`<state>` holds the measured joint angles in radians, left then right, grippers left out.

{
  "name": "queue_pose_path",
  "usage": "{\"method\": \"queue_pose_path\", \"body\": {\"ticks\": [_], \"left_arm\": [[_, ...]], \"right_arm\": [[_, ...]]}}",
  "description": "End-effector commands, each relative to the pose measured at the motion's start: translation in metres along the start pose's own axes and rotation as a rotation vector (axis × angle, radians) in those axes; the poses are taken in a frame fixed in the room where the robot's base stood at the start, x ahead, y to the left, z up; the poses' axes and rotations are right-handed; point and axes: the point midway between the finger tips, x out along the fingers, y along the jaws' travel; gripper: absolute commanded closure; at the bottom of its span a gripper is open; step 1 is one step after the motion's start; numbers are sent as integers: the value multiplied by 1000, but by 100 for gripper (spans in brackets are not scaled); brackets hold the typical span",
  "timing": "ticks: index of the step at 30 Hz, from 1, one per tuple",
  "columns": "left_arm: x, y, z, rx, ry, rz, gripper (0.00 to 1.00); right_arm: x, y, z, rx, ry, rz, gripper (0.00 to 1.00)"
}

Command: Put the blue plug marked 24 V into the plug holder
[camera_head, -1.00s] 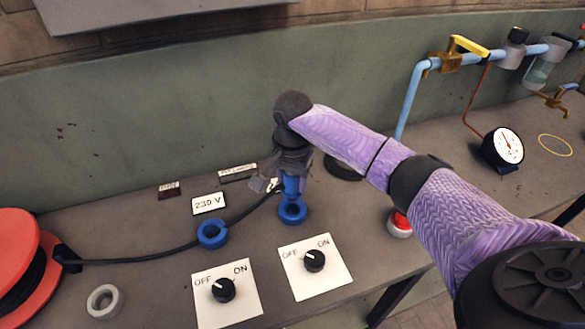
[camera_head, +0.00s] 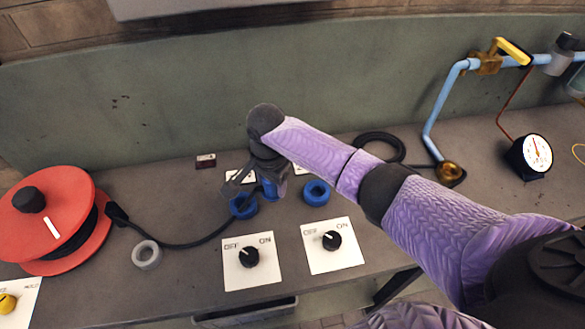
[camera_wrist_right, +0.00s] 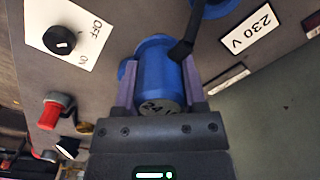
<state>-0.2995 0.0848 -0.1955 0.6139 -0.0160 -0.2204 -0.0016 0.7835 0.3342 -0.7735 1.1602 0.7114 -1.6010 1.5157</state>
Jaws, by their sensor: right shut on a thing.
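My right gripper (camera_head: 268,182) is shut on the blue plug (camera_wrist_right: 157,75), with one finger on each side of it. The plug's dark end face carries a partly readable mark, "24 V". In the head view the plug (camera_head: 271,191) hangs between two blue ring sockets, the left one (camera_head: 242,207) and the right one (camera_head: 317,192). Its black cable (camera_head: 190,245) runs to the red reel (camera_head: 42,222). A grey ring (camera_head: 146,255) stands on the bench near the reel; I cannot tell if it is the plug holder. My left gripper is out of view.
Two OFF/ON switch panels (camera_head: 263,275) (camera_head: 343,258) lie in front of the sockets. A "230 V" label (camera_wrist_right: 248,33) shows in the wrist view. A brass fitting (camera_head: 450,173), blue pipe (camera_head: 441,100) and gauge (camera_head: 535,153) are at the right. The bench behind the reel is clear.

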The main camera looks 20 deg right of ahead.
Motion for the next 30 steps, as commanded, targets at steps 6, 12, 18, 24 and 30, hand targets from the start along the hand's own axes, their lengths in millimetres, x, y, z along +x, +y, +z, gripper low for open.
{"method": "queue_pose_path", "body": {"ticks": [6,12,18,24,30], "left_arm": [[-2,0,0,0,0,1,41],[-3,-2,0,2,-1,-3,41],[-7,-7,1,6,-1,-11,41],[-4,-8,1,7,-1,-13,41],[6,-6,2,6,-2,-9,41]], "right_arm": [[0,-5,8,-1,1,-1,100],[0,-8,12,-2,-1,-1,100],[0,-26,40,-3,-2,-1,100],[0,-44,68,-3,-2,-2,100],[2,-62,96,-2,-2,-2,100]]}}
